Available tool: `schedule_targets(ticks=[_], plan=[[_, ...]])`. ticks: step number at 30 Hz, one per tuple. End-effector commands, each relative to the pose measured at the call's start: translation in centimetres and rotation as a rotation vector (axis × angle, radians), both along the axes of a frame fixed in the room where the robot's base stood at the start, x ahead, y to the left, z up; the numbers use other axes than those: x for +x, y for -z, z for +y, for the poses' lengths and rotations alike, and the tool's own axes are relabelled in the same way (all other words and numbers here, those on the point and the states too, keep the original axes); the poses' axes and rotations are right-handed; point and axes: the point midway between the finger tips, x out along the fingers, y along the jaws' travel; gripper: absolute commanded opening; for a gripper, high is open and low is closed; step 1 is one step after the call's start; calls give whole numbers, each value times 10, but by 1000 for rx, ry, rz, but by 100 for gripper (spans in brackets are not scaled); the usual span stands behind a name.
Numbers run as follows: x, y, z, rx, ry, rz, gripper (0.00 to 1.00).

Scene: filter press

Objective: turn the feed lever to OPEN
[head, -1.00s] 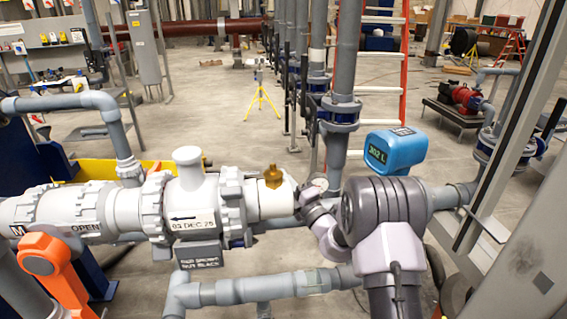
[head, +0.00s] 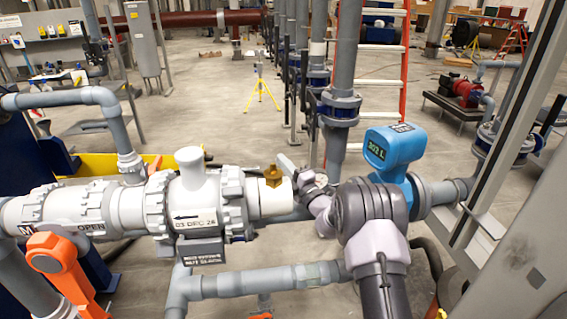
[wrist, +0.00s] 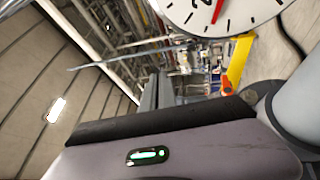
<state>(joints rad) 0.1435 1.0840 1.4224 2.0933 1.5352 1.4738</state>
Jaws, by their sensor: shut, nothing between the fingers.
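The orange lever (head: 68,270) is at the far left of the head view. Its rounded hub sits on the front of the white pipe, and its handle slants down to the right, with the lower end near the picture's bottom edge. A printed OPEN mark (head: 93,227) is on the pipe just right of the hub. An M mark (head: 28,230) is partly covered by the hub. My gripper (head: 287,165) is shut and empty, right of the brass fitting and well away from the lever.
The white valve body (head: 200,210) and brass fitting (head: 273,176) lie between my gripper and the lever. A blue meter (head: 393,147) stands behind my arm. A grey pipe (head: 265,282) runs below.

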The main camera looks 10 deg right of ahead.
Motion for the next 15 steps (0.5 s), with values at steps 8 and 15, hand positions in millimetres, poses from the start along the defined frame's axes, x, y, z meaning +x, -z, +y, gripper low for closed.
schedule_targets(ticks=[8, 15], plan=[[0, 0, 0, 0, 0, 0, 55], [0, 0, 0, 0, 0, 0, 55]])
